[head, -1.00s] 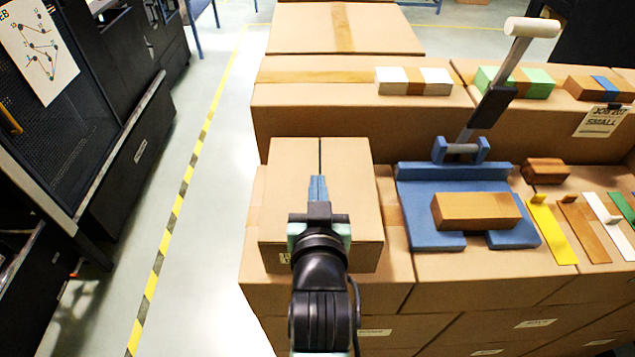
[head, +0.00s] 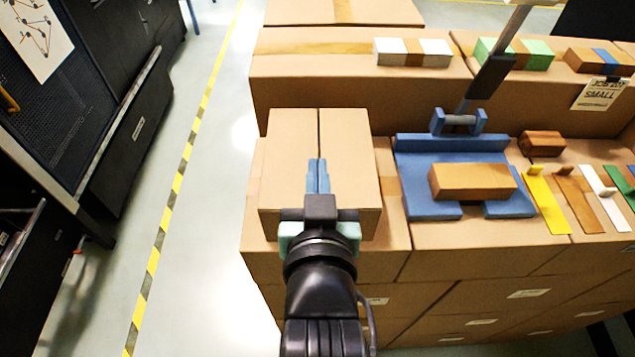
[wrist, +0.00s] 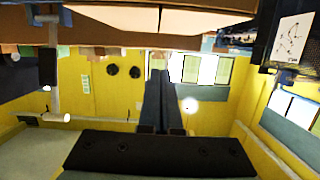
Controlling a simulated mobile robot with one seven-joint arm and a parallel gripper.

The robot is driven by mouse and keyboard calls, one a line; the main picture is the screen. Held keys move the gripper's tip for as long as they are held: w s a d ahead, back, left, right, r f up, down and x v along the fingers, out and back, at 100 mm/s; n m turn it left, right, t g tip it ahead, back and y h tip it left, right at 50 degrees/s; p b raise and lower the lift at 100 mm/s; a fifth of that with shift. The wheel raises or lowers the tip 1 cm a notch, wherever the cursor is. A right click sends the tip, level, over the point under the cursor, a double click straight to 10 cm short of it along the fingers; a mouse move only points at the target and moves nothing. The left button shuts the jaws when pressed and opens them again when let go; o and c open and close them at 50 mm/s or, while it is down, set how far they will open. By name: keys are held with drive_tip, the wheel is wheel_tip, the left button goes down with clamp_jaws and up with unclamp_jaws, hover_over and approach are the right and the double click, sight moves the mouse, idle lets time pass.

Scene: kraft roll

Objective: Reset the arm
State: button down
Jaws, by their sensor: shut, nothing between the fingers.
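My gripper (head: 318,178) is in the lower middle of the head view, pointing forward over the near box (head: 345,150) with its blue fingers together. Nothing is between the fingers. In the wrist view the closed fingers (wrist: 160,95) stand in the middle against a yellow wall, and the picture looks upside down. The head view does not clearly show how high the gripper is above the box.
Right of my gripper a blue fixture (head: 415,185) with a lever (head: 490,75) holds a wooden block (head: 472,182). Coloured strips, such as a yellow one (head: 545,205), lie further right. Banded bundles (head: 413,52) sit on boxes behind. Open floor (head: 215,200) is at left.

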drive_tip(key=shift+v, duration=0.8)
drive_tip(key=shift+w, duration=0.1)
